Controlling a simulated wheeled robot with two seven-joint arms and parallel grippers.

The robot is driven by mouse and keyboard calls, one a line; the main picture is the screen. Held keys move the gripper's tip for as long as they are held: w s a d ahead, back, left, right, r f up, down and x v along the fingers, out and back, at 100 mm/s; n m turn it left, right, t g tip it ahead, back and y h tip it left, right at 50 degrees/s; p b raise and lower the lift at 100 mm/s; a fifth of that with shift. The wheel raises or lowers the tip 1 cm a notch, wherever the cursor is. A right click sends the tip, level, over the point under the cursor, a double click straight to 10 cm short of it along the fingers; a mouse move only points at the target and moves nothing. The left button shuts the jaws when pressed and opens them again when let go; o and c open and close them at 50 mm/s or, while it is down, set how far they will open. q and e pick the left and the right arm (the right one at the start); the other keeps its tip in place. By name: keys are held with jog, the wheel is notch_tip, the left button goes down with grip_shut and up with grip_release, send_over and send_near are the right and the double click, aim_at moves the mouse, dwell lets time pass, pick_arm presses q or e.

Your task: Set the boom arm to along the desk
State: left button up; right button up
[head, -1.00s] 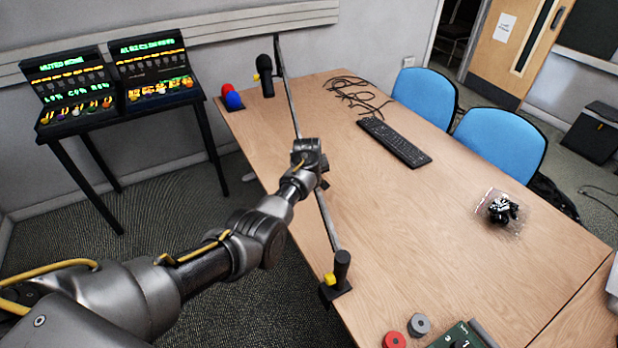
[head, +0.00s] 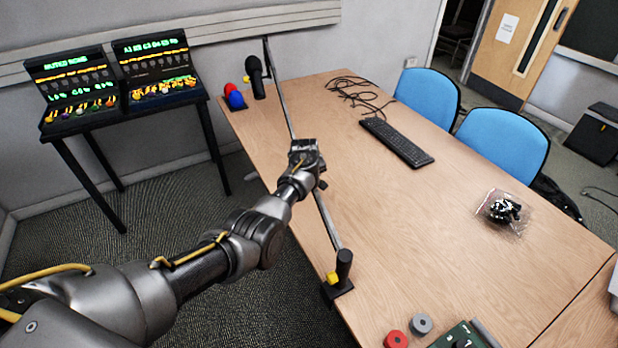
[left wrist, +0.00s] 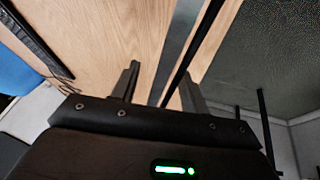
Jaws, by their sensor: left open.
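The boom arm (head: 328,222) is a long thin grey bar. It rises from a dark base with a yellow knob (head: 338,278) near the desk's left edge and runs toward the far left, its far end showing against the wall. Contact cannot be told. My right gripper is not in view.
The wooden desk (head: 400,230) is mostly clear in the middle. A black keyboard (head: 397,142), loose cables (head: 352,92) and a clear bag (head: 503,210) lie on it. Red and grey discs (head: 397,339) are at the front. Red and blue balls (head: 235,99) sit near the microphone.

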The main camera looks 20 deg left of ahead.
pick_arm(q)
jog(key=shift+r, duration=0.15)
jog(key=shift+s+r, duration=0.1)
jog(key=shift+r, duration=0.2)
jog(key=v, duration=1)
jog(key=shift+p, duration=0.35)
